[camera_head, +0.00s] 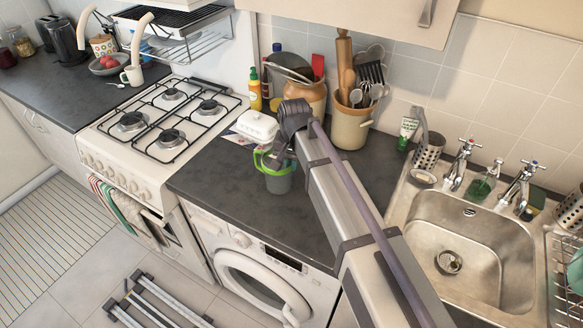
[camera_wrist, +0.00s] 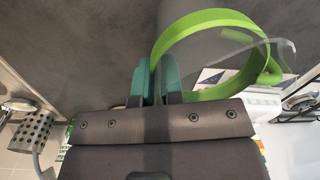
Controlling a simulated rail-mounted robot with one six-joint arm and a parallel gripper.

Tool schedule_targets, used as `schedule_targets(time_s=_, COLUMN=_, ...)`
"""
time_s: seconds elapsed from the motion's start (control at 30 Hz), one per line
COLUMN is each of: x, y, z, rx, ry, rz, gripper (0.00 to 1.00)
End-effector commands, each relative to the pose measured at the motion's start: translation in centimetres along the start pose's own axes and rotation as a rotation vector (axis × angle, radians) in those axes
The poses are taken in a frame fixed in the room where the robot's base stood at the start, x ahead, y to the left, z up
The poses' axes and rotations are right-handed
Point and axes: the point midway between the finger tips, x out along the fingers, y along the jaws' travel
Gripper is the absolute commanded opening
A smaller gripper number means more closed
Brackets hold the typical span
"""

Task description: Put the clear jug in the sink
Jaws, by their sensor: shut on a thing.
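The clear jug (camera_head: 277,182) has a green rim and stands on, or just above, the dark counter in front of the white butter dish; I cannot tell which. In the wrist view its green rim (camera_wrist: 208,18) and see-through wall fill the upper right. My gripper (camera_wrist: 158,82), with teal fingertips, is shut on the jug's near side or handle. In the head view my gripper (camera_head: 284,150) is partly hidden behind my arm. The steel sink (camera_head: 480,245) is at the right and looks empty, with a drain in its floor.
A white butter dish (camera_head: 257,126) sits behind the jug. A utensil crock (camera_head: 349,122) and a brown jar (camera_head: 306,94) stand at the wall. Taps (camera_head: 460,165) and a green soap bottle (camera_head: 481,186) line the sink's back edge. A dish rack (camera_head: 567,275) is at far right.

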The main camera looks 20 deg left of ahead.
Motion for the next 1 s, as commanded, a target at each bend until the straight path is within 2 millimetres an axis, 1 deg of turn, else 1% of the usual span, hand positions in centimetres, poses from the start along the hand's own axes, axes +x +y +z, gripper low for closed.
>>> schedule_targets(time_s=0.07, x=-0.1, y=0.0, z=0.0, rx=0.0, ry=0.0, rz=0.0, gripper=0.0)
schedule_targets(time_s=0.2, x=0.4, y=0.0, z=0.0, rx=0.0, ry=0.0, rz=0.0, gripper=0.0)
schedule_targets(time_s=0.23, x=0.3, y=0.0, z=0.0, rx=0.0, ry=0.0, rz=0.0, gripper=0.1)
schedule_targets(time_s=0.47, x=0.2, y=0.0, z=0.0, rx=0.0, ry=0.0, rz=0.0, gripper=0.32)
schedule_targets(time_s=0.5, x=0.2, y=0.0, z=0.0, rx=0.0, ry=0.0, rz=0.0, gripper=0.33)
schedule_targets(time_s=0.73, x=0.0, y=0.0, z=0.0, rx=0.0, ry=0.0, rz=0.0, gripper=0.33)
schedule_targets(time_s=0.87, x=-1.5, y=0.0, z=0.0, rx=0.0, ry=0.0, rz=0.0, gripper=0.33)
schedule_targets(time_s=0.97, x=-3.6, y=0.0, z=0.0, rx=0.0, ry=0.0, rz=0.0, gripper=0.33)
schedule_targets(time_s=1.0, x=-4.7, y=-0.1, z=0.0, rx=0.0, ry=0.0, rz=0.0, gripper=0.33)
